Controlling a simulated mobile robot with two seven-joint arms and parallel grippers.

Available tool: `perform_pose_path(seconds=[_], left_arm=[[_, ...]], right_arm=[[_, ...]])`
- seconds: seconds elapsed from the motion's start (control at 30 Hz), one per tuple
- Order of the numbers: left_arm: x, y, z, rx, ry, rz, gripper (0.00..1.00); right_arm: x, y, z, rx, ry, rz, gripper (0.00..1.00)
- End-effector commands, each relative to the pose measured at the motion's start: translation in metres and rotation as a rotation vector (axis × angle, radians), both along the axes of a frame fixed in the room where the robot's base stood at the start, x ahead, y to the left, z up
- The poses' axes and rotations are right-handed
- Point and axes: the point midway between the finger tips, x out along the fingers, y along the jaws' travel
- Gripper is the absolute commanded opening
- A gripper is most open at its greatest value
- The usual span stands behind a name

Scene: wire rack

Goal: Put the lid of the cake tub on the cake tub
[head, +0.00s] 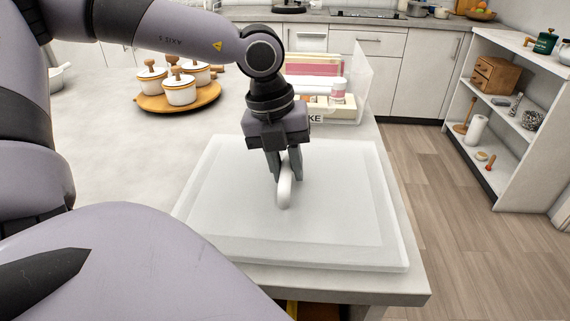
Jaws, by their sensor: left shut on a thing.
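The lid (225,215) is a large, translucent white rectangle with a white loop handle (284,193) at its middle. It is level on or just above the counter's near right part; I cannot tell if it touches. My left gripper (285,178) points down and is shut on the handle. The cake tub (316,115) stands behind the gripper, with a label of which "KE" shows. It is open at the top and has a clear right side wall. Pink and white items show inside; my left arm and gripper hide part of it. My right gripper is out of view.
A round wooden tray (180,105) with several white lidded pots stands left of the tub. The counter (110,150) is clear in front of that tray. Its right edge runs close beside the lid and tub. A white shelf unit (525,140) stands across the floor at right.

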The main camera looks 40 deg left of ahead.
Motion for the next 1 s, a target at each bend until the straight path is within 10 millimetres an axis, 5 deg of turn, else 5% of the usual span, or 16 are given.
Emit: perform_pose_path(seconds=[0.47, 1.0], left_arm=[[0.000, 0.000, 0.013, 0.000, -0.001, 0.000, 0.00], [0.000, 0.000, 0.049, 0.001, -0.001, 0.000, 0.00]], right_arm=[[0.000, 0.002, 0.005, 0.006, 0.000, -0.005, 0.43], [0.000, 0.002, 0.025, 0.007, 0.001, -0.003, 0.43]])
